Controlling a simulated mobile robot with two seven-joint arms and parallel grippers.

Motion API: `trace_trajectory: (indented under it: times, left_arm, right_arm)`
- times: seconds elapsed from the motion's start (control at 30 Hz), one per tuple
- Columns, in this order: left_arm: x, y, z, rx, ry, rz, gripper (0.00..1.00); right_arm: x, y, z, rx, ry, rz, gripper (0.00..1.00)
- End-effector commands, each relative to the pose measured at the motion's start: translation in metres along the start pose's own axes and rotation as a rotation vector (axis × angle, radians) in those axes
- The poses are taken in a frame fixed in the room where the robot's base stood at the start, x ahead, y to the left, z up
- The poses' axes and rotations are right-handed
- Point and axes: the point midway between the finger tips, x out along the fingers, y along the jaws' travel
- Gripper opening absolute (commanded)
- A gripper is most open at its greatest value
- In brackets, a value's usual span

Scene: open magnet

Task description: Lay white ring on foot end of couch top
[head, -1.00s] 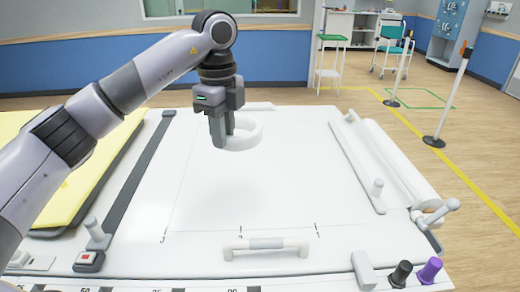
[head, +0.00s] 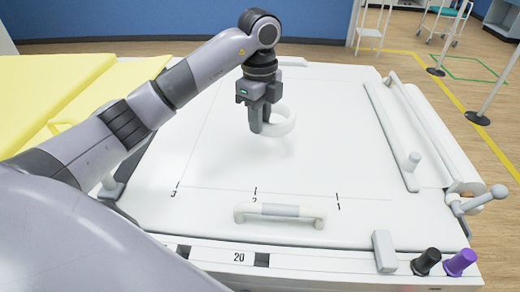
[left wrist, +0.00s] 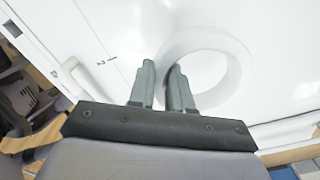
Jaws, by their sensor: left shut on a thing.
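The white ring (head: 281,120) is held by my left gripper (head: 259,128) over the white couch top (head: 220,165) in the head view. The fingers point down and grip the ring's left side. In the left wrist view the ring (left wrist: 233,65) shows to the right of the fingertips (left wrist: 162,78), with one finger passing at its wall. The ring appears a little above the couch top, with a faint shadow below; the exact gap is hard to tell. My right gripper is not in view.
A white handle (head: 280,212) stands on the near edge, by printed marks 1, 2 and 3. A rail with a peg (head: 412,160) runs along the right side. Black (head: 426,261) and purple (head: 461,262) knobs sit at the near right. A yellow pad (head: 60,90) lies left.

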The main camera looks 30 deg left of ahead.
Motion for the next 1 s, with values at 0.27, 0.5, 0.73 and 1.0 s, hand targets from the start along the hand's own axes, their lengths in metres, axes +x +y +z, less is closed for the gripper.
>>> trace_trajectory:
  times: [0.27,0.5,0.73,1.0]
  left_arm:
    - [0.039,0.0,0.0,0.001,0.0,-0.001,0.0]
    - [0.062,0.001,0.0,0.0,0.0,0.002,0.0]
    - [0.084,0.0,0.0,0.001,0.0,-0.003,0.0]
    - [0.087,0.0,0.0,0.001,0.0,-0.002,0.0]
  right_arm:
    - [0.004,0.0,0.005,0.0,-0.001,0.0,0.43]
    - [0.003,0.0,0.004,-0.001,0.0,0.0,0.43]
    - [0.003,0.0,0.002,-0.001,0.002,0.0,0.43]
    - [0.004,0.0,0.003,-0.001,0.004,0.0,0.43]
